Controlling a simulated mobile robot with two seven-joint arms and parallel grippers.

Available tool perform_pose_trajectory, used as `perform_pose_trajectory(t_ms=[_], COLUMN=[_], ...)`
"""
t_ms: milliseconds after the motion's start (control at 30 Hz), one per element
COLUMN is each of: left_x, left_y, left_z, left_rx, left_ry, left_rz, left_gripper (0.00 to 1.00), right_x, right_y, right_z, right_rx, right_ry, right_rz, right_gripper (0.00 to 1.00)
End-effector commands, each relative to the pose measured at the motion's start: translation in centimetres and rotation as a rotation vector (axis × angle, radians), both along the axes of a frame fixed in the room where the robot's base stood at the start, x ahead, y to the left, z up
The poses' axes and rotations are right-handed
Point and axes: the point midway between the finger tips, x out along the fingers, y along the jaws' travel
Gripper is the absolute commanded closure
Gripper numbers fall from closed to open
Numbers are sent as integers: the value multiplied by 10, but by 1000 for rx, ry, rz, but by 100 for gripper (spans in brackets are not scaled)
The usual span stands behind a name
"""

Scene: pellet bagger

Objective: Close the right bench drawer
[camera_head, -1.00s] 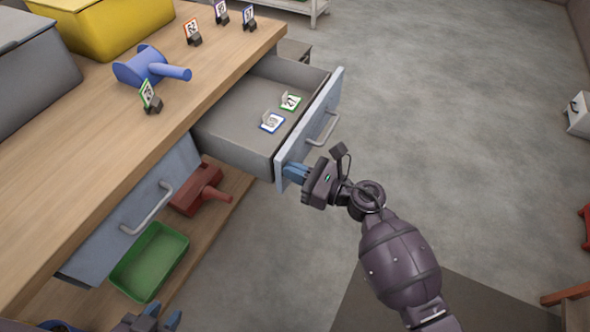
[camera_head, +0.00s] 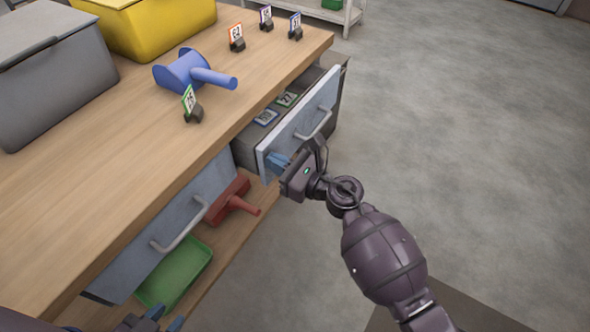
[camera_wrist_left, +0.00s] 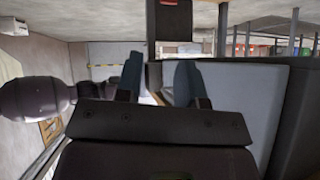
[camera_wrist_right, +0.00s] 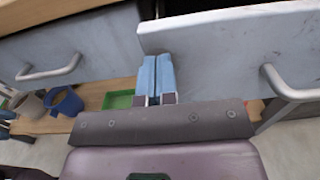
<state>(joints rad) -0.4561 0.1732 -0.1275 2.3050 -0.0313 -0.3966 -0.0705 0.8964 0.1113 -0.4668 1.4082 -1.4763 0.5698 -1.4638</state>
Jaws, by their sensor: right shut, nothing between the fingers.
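The right bench drawer (camera_head: 304,118) is partly open, its grey-blue front standing out from the bench, with two number cards lying inside. Its bar handle (camera_head: 318,126) is on the front. My right gripper (camera_head: 275,163) is shut and empty, its blue fingertips against or very near the lower left part of the drawer front. In the right wrist view the shut fingers (camera_wrist_right: 157,75) overlap the drawer front's left edge, and the handle (camera_wrist_right: 290,88) is to the right. My left gripper (camera_head: 165,322) is at the bottom edge; in the left wrist view its fingers (camera_wrist_left: 157,80) are apart.
The left drawer (camera_head: 165,230) is closed. A blue scoop (camera_head: 192,72), number cards on stands (camera_head: 192,105), a yellow bin (camera_head: 160,25) and a grey bin (camera_head: 55,70) are on the bench (camera_head: 110,150). A red scoop (camera_head: 230,200) and green tray (camera_head: 175,272) are below. Floor to the right is clear.

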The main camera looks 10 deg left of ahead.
Motion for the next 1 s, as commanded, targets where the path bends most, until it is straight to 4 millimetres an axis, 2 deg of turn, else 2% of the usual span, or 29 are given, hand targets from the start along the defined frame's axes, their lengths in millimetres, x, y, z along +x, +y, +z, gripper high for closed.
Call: perform_pose_trajectory(t_ms=[33, 200, 400, 600, 1000], left_x=[-1, 4, 13, 13, 12], left_y=[-1, -3, -6, -6, -6], left_z=[-4, -2, 1, 1, 2], left_rx=[3, 10, 18, 26, 26], left_ry=[5, -10, -34, -35, -36], left_rz=[-5, -19, -37, -46, -46], left_gripper=[65, 65, 65, 65, 65], right_x=[3, 13, 22, 26, 27], right_y=[13, 46, 71, 81, 85], right_z=[-4, -5, -3, -2, 3], right_rx=[2, 2, 1, 1, 3], right_ry=[5, 7, 5, 2, -2], right_rz=[2, 2, 1, 0, -1], right_gripper=[100, 100, 100, 100, 100])
